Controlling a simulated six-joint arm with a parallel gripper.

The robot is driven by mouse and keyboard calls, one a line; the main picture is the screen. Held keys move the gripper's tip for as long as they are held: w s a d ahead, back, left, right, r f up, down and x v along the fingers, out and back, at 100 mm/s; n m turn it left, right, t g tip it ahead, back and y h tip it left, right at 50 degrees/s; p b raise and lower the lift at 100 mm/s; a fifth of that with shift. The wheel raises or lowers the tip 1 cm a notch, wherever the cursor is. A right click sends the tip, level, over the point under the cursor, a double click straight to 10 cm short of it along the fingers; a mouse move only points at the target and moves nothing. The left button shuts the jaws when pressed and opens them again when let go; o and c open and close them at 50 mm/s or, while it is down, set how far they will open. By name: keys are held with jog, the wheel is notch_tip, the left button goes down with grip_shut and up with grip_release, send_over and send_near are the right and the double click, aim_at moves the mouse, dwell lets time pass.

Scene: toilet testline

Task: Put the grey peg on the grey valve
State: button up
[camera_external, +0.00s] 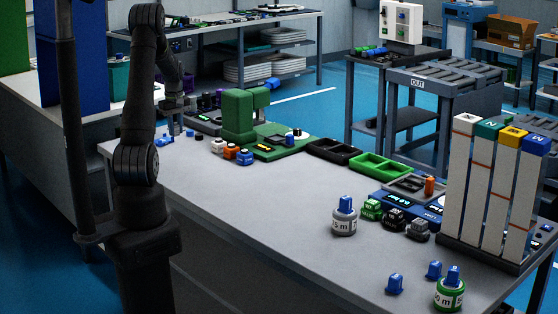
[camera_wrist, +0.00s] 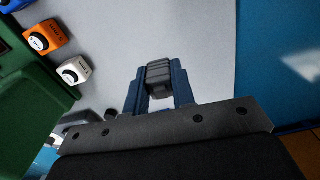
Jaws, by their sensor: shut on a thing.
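My gripper (camera_external: 172,104) is at the far left end of the table, just above its edge, seen small and dark. In the wrist view its blue fingers (camera_wrist: 160,92) are shut on a dark grey ribbed thing, which I take for the grey peg (camera_wrist: 160,72). The peg's lower side is hidden. A grey labelled block (camera_external: 417,231) stands on the right part of the table. Left of it stands a round grey and white labelled body (camera_external: 344,223) with a blue piece on top. Which of these is the grey valve I cannot tell. Both are far from my gripper.
White (camera_wrist: 75,70) and orange (camera_wrist: 43,39) blocks with black knobs stand near a green machine (camera_external: 238,115). Trays (camera_external: 335,150), tall labelled columns (camera_external: 480,185) and a green round body (camera_external: 450,295) are farther right. The table's middle (camera_external: 265,190) is clear.

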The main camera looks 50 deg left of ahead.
jog(key=w+d+r+m, duration=0.2)
jog(key=w+d+m, duration=0.5)
jog(key=w+d, duration=2)
jog(key=s+d+r+m, duration=0.2)
jog(key=d+m, duration=0.4)
jog(key=d, duration=3.6)
jog(key=s+d+m, duration=0.2)
jog(key=s+d, duration=0.6)
jog(key=d, duration=0.5)
jog(key=s+d+m, duration=0.2)
jog(key=s+d, duration=0.6)
jog(key=d, duration=0.5)
send_over(419, 222)
notch_tip(419, 222, down, 6)
jog(key=shift+w+r, duration=0.1)
jog(key=shift+r, duration=0.1)
jog(key=shift+f, duration=2)
jog(key=shift+f, duration=0.1)
